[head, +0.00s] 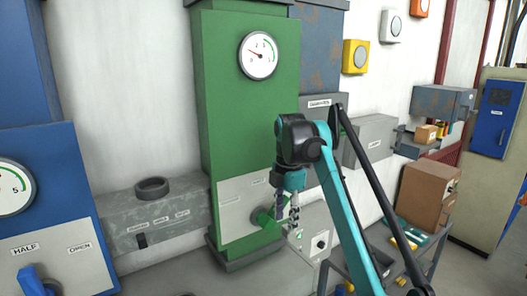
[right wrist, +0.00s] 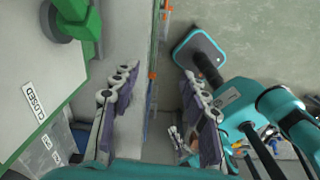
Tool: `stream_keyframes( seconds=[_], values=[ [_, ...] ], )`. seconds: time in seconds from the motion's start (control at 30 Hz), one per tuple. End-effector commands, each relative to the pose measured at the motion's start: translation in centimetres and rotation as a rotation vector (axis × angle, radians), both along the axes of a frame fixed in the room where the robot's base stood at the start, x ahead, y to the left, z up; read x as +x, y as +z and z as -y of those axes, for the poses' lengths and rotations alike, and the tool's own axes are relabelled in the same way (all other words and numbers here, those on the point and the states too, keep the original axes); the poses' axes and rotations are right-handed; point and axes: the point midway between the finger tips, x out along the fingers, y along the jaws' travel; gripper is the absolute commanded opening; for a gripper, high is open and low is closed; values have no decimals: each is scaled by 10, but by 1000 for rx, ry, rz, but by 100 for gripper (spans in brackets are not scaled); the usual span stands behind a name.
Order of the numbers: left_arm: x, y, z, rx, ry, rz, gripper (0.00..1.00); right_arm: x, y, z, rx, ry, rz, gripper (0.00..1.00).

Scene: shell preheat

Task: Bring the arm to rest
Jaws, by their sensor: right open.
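My right arm (head: 335,195) is teal and reaches up in front of the green cabinet (head: 245,120). My right gripper (head: 287,212) points down beside the green valve handle (head: 264,219) at the cabinet's lower plate. In the right wrist view its two fingers stand wide apart with nothing between them (right wrist: 160,110). There the green handle (right wrist: 78,22) is at the upper left, outside the fingers, and appears apart from them. A plate with a CLOSED label (right wrist: 34,102) lies left of the fingers. My left gripper is in neither view.
A blue cabinet (head: 60,185) with a blue handle (head: 35,281) stands at the left. A grey box (head: 155,220) carries a dark ring (head: 153,188). At the right are a cart with tools, a brown box (head: 428,193) and grey wall boxes (head: 369,140).

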Motion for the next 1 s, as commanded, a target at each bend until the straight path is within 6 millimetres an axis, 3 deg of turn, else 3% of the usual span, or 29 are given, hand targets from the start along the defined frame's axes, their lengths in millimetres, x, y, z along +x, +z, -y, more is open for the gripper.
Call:
stream_keyframes(
  seconds=[0.37, 0.53, 0.77, 1.0],
  values=[
    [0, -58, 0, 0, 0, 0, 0, -15, -53, 19, 27, -269, 73, 45],
    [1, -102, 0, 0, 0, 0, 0, -36, -101, 36, 62, -489, 127, 45],
    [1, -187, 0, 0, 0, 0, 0, -90, -217, 65, 166, -921, 227, 45],
    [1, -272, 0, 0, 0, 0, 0, -161, -366, 93, 328, -1371, 308, 45]
  ],
)
